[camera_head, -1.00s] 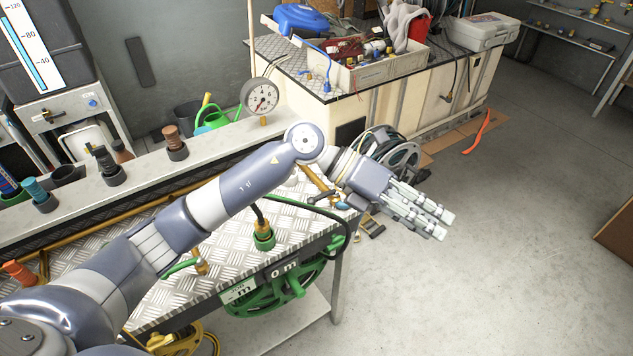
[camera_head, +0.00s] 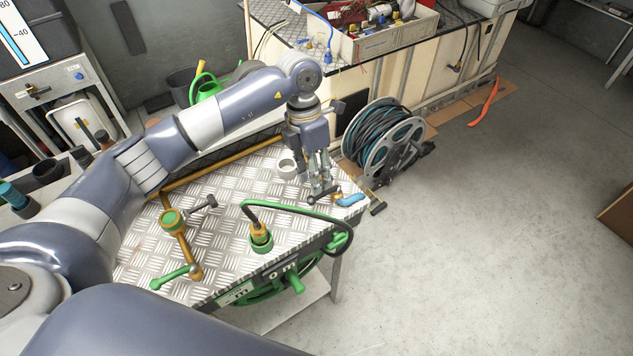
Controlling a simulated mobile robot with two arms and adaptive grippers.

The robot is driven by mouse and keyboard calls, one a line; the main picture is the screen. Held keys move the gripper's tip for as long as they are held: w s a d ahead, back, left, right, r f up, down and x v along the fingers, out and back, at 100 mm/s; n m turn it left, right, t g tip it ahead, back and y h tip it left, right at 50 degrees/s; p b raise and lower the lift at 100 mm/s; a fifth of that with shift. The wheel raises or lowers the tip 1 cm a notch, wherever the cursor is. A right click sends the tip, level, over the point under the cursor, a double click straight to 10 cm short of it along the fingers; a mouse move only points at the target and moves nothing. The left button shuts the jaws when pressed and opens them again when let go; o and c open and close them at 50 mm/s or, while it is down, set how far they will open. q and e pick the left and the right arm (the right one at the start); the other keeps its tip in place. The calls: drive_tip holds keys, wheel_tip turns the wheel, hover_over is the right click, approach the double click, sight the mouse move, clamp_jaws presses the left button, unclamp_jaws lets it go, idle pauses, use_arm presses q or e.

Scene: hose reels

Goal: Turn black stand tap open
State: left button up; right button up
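A tap with a black handle (camera_head: 322,193) and a blue outlet (camera_head: 350,199) stands at the right end of the metal-plated bench (camera_head: 225,188). My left gripper (camera_head: 319,187) points down right over this tap. Its two fingers look slightly apart, with nothing clearly held between them. The fingertips partly hide the handle, and I cannot tell whether they touch it. My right gripper is not in view.
A brass pipe stand (camera_head: 177,230) has a dark grey lever (camera_head: 205,203) and a green lever (camera_head: 170,278). A green hose (camera_head: 300,209) curves over the bench edge. A hose reel (camera_head: 383,145) stands behind; the floor at right is clear.

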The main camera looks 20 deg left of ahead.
sight(325, 194)
use_arm(q)
drive_tip(key=f, duration=0.2)
drive_tip(key=shift+s+d+f+p, duration=0.1)
drive_tip(key=shift+d+f+p, duration=0.1)
drive_tip(key=shift+f+p, duration=0.2)
drive_tip(key=shift+s+d+f, duration=0.1)
drive_tip(key=shift+d+f, duration=0.05)
drive_tip(key=shift+f, duration=0.55)
drive_tip(key=shift+c, duration=0.8)
drive_tip(key=c, duration=0.5)
clamp_jaws()
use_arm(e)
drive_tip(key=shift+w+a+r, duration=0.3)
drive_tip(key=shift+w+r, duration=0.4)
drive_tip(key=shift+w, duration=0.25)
